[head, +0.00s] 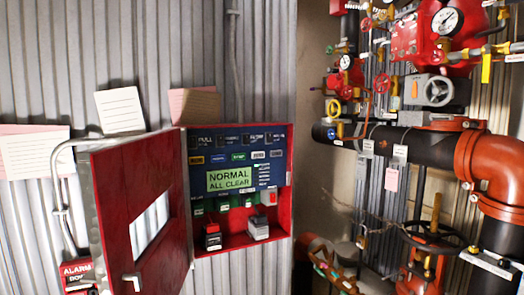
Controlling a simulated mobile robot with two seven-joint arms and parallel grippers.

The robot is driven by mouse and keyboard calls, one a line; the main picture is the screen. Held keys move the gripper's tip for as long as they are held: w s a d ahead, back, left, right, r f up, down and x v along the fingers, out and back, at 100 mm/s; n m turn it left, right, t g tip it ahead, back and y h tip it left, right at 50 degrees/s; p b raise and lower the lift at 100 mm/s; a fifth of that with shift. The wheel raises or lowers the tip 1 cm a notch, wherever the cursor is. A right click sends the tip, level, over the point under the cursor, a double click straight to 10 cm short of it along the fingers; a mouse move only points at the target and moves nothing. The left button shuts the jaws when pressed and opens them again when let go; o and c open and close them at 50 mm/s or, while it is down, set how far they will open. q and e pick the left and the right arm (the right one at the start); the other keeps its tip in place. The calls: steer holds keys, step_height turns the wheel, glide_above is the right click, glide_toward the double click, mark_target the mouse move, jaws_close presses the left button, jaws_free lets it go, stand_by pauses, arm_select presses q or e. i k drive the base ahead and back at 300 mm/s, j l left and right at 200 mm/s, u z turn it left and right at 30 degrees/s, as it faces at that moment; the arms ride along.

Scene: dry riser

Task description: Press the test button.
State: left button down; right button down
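A red alarm panel box (285,200) is mounted on the corrugated wall, with its red door (115,205) swung open to the left. Inside is a dark blue control face (215,168) with a green display (229,180) reading "NORMAL ALL CLEAR". Rows of small dark, coloured and labelled buttons or tags sit above and below the display. Their lettering is mostly too small to read, so I cannot tell which is the test button. A black-and-red block (212,238) and a grey block (258,228) are at the bottom of the box. Neither of my grippers is in view.
Paper sheets (120,110) are fixed to the wall above the door. Red pipes (485,160), valves, a handwheel (432,237) and gauges (447,20) crowd the right side. The space directly before the panel's interior looks clear.

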mark_target(257, 155)
steer(key=i+l+u, duration=0.3)
steer(key=i+l, duration=1)
